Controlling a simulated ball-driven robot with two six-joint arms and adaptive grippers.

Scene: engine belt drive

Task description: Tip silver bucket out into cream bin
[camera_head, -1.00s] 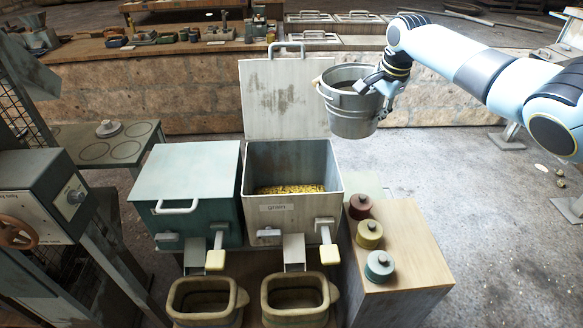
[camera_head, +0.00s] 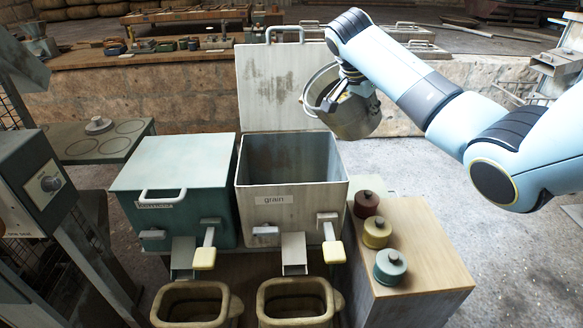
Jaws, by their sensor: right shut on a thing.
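The silver bucket (camera_head: 350,119) is tilted, with its mouth turned to the left, above the right rear corner of the cream bin. My right gripper (camera_head: 357,92) is shut on the bucket and covers part of its rim and opening. What is inside the bucket cannot be made out. The cream bin (camera_head: 292,219) is labelled "grain" and stands open, its lid (camera_head: 275,90) raised upright behind it. Only its inner walls show; its bottom is hidden. No falling material is visible. My left gripper is out of view.
A closed teal bin (camera_head: 180,170) stands directly left of the cream bin. A wooden stand (camera_head: 425,240) with red, yellow and teal lidded pots is at its right. Two square tubs (camera_head: 295,303) sit below the chutes. A low stone wall runs behind.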

